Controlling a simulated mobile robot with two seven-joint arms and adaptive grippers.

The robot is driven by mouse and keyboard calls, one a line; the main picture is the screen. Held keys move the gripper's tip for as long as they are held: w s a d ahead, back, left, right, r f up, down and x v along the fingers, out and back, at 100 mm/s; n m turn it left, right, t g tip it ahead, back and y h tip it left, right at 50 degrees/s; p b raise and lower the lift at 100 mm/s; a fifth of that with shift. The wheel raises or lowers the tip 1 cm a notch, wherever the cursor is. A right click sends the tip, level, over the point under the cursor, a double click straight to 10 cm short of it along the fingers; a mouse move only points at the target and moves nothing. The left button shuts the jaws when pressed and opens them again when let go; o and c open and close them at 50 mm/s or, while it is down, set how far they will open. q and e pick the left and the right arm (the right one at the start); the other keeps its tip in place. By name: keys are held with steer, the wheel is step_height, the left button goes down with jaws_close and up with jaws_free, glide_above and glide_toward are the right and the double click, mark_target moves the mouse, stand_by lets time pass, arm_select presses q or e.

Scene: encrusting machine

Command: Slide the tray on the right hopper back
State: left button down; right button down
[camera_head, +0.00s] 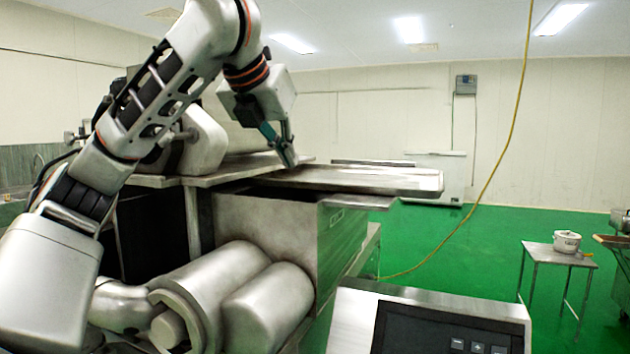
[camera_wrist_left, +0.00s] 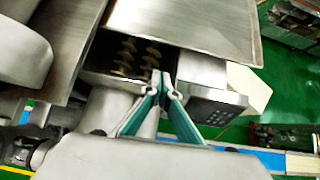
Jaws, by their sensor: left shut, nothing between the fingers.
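The tray (camera_head: 350,179) is a flat grey metal plate with a raised rim. It lies on top of the machine and reaches out past the right of the hopper body (camera_head: 270,230). In the left wrist view the tray (camera_wrist_left: 205,25) is at the top, and dark spiral screws (camera_wrist_left: 135,58) show in an opening below it. My left gripper (camera_head: 291,163) is shut and empty, its tips at the tray's near left part. In the left wrist view its tips (camera_wrist_left: 161,78) appear over the opening, just below the tray's edge. I cannot tell whether they touch the tray. My right gripper is not in view.
Another metal plate (camera_head: 215,173) lies left of the tray. A control panel (camera_head: 430,325) stands in front, and rounded metal housings (camera_head: 240,295) sit below the hopper. A yellow cable (camera_head: 497,160) hangs at the right. A small table (camera_head: 555,255) holds a white pot (camera_head: 567,241).

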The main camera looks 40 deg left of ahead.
arm_select(q)
steer(key=w+r+x, duration=0.2)
steer(key=x, duration=1)
steer(key=shift+a+f, duration=0.2)
steer(key=shift+a, duration=0.05)
steer(key=shift+w, duration=0.1)
steer(key=shift+w, duration=0.1)
